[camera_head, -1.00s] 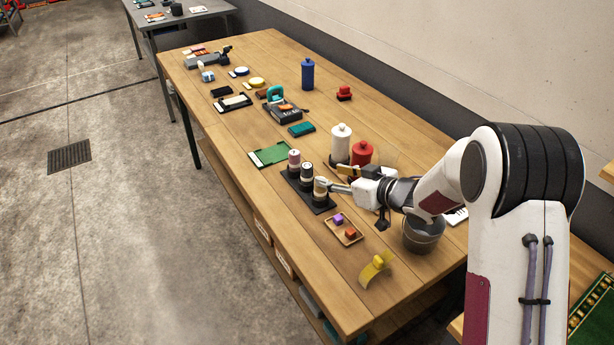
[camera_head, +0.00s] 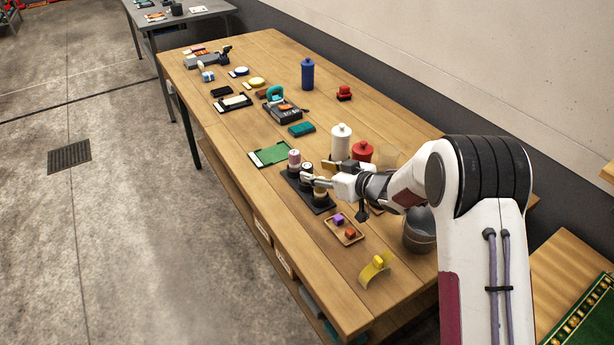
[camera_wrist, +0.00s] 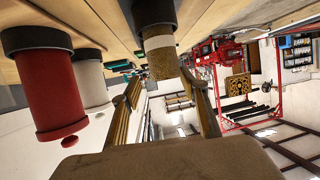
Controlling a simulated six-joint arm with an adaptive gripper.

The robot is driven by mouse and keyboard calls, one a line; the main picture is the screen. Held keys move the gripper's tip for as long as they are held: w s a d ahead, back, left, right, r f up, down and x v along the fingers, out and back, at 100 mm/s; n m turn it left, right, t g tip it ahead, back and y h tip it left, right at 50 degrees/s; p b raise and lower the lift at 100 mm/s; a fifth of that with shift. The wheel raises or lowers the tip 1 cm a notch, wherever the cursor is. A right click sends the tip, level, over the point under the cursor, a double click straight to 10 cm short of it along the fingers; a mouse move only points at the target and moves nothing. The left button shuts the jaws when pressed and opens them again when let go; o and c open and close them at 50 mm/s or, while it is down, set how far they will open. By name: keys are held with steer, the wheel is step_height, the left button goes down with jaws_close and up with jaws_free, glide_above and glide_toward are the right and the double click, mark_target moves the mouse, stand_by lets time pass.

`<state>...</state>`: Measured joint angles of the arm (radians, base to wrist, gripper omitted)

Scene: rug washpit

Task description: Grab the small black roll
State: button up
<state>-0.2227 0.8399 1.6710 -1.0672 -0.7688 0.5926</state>
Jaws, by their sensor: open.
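A black tray (camera_head: 296,183) holds a row of several small rolls. The middle roll (camera_head: 307,169), dark with a pale top, looks like the small black roll; my fingers partly hide it. A tan roll (camera_head: 319,194) stands at the near end, and a pinkish-topped roll (camera_head: 294,157) at the far end. My gripper (camera_head: 312,180) is open and level, reaching from the right at the middle and near rolls. In the upside-down wrist view, a banded tan-and-white roll with a dark base (camera_wrist: 160,52) shows between and beyond my fingertips (camera_wrist: 160,80). I cannot tell whether they touch it.
A white bottle (camera_head: 340,142) and a red bottle (camera_head: 361,152) stand close behind my gripper. A small wooden tray with blocks (camera_head: 343,231), a yellow item (camera_head: 376,270) and a metal bucket (camera_head: 419,232) are nearer. A green board (camera_head: 270,153) lies left of the black tray.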

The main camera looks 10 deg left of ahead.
mark_target(311, 170)
steer(key=shift+w+a+f, duration=0.1)
steer(key=shift+a, duration=0.1)
stand_by(0.3)
steer(key=shift+x, duration=2.5)
steer(key=c, duration=1.2)
